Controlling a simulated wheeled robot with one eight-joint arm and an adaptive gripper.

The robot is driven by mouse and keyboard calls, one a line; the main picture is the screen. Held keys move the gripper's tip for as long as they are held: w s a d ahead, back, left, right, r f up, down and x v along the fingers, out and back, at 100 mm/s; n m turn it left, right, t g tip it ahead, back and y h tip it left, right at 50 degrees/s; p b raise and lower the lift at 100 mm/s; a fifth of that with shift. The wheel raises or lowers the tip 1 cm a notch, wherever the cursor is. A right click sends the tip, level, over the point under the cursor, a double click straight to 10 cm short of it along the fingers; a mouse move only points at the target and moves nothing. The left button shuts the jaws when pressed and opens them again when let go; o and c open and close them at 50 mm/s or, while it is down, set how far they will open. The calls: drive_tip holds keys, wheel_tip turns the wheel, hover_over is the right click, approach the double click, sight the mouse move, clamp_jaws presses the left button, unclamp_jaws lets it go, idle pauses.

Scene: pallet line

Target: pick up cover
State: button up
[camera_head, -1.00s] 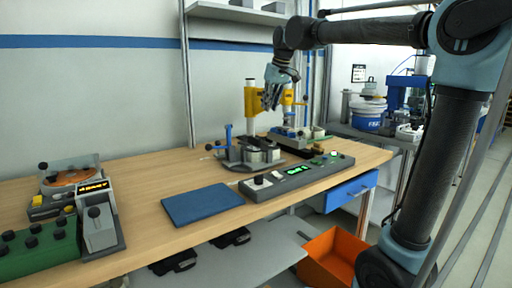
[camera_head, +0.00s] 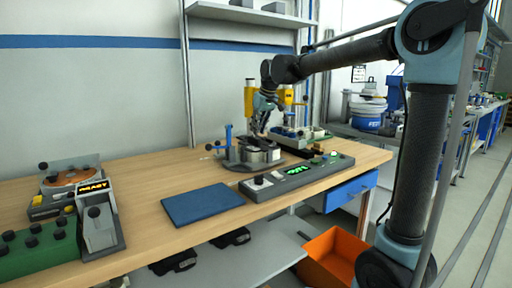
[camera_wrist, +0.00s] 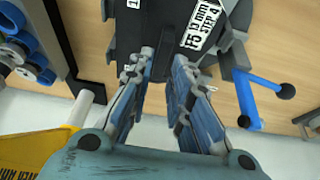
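A round dark-and-silver part (camera_head: 260,153) sits on the round dark fixture (camera_head: 238,166) at the back of the wooden bench. I cannot tell for sure whether this part is the cover. My gripper (camera_head: 255,133) points down just above it in the head view. In the wrist view, my gripper (camera_wrist: 166,66) shows two blue-padded fingers with a gap between them and nothing clearly held. A dark labelled block (camera_wrist: 160,30) lies beyond the fingertips, and its lower part is partly hidden by them. Whether the fingertips touch anything is unclear.
A blue-handled clamp (camera_head: 228,140) stands left of the part; its blue lever also shows in the wrist view (camera_wrist: 247,100). A yellow press (camera_head: 250,97) rises behind. A control panel (camera_head: 298,177) and a blue mat (camera_head: 202,204) lie in front.

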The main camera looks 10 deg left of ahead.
sight(255, 138)
drive_tip(key=shift+x, duration=2.7)
drive_tip(key=shift+s, duration=0.1)
clamp_jaws()
